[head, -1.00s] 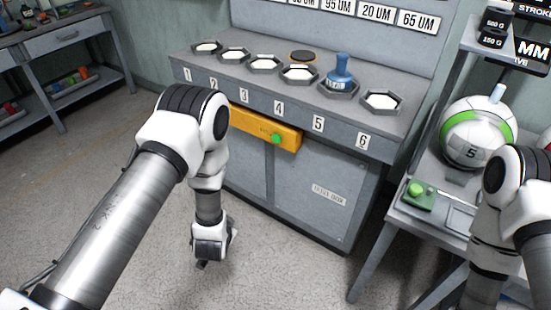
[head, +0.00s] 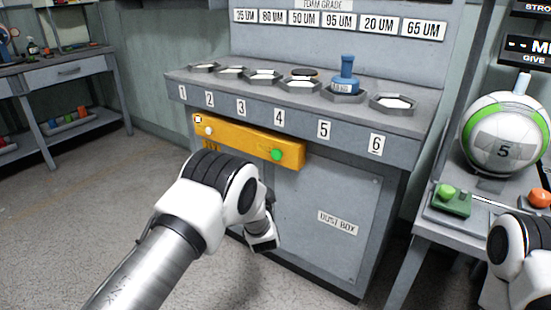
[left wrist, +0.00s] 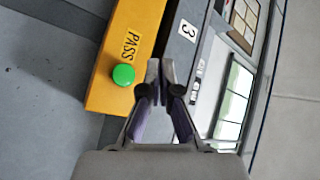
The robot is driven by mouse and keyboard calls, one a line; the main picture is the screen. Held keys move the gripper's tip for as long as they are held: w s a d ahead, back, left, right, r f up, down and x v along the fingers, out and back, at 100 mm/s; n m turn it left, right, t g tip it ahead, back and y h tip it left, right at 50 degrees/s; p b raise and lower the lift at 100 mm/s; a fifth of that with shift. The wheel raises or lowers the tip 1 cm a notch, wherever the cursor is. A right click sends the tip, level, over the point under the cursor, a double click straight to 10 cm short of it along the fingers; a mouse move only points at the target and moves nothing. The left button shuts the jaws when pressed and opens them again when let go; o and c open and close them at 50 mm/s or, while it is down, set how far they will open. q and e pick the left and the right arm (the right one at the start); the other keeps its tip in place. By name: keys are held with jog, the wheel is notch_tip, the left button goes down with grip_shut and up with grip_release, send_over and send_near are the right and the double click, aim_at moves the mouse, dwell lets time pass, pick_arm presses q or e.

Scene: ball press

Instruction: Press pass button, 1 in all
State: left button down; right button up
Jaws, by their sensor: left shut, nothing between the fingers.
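The yellow box (head: 243,140) is on the front of the grey bench. A green button (head: 277,154) sits near its right end, and a white button (head: 208,131) near its left end. In the left wrist view the green button (left wrist: 123,75) is beside the PASS label (left wrist: 131,45). My left gripper (left wrist: 160,75) is shut and empty, with its tips just right of the green button in that picture and seemingly apart from it. In the head view my left gripper (head: 264,243) is below the box. My right gripper is out of view; only its arm shows.
The bench top (head: 290,100) holds several numbered hexagonal trays and a blue-handled stamp (head: 345,80). A stand at right carries a white-green ball (head: 505,135), another green button (head: 447,190) and an orange knob (head: 540,197). A shelf (head: 75,70) is at far left.

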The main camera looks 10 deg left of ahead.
aim_at(276, 154)
pick_arm(q)
jog(key=w+d+b, duration=0.2)
jog(key=w+b, duration=0.4)
jog(key=w, duration=0.1)
jog(key=shift+w+d, duration=0.4)
dwell(1.0)
jog(key=shift+w+d+b, duration=0.15)
jog(key=shift+w+b, duration=0.15)
jog(key=shift+w, duration=0.1)
